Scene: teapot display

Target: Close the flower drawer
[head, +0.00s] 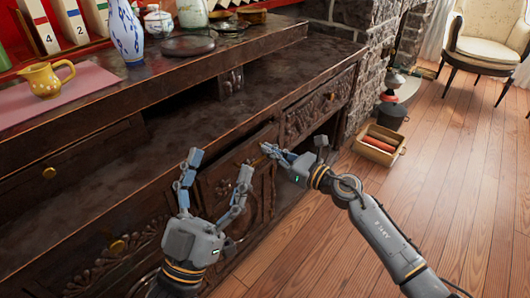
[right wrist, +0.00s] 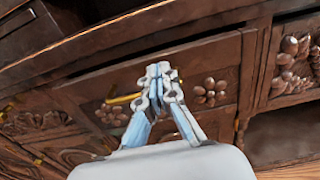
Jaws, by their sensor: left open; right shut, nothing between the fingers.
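The flower drawer (right wrist: 222,72) is a dark brown wooden front with carved flowers and a brass handle (right wrist: 124,99) in the right wrist view. In the head view its front (head: 243,150) is partly hidden by my grippers. It appears to stand out a little from the cabinet; how far I cannot tell. My right gripper (head: 270,150) is shut and empty, its tips at the right part of the drawer front. In the right wrist view its fingertips (right wrist: 160,70) overlap the front between two flowers; contact is unclear. My left gripper (head: 220,165) is open and empty, left of the right one.
The dark carved sideboard (head: 140,150) fills the left and middle. Another carved drawer (head: 318,105) is to the right. A yellow jug (head: 46,80) and a blue-and-white vase (head: 126,35) stand on top. A wooden box (head: 378,147) lies on the floor, which is otherwise largely clear.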

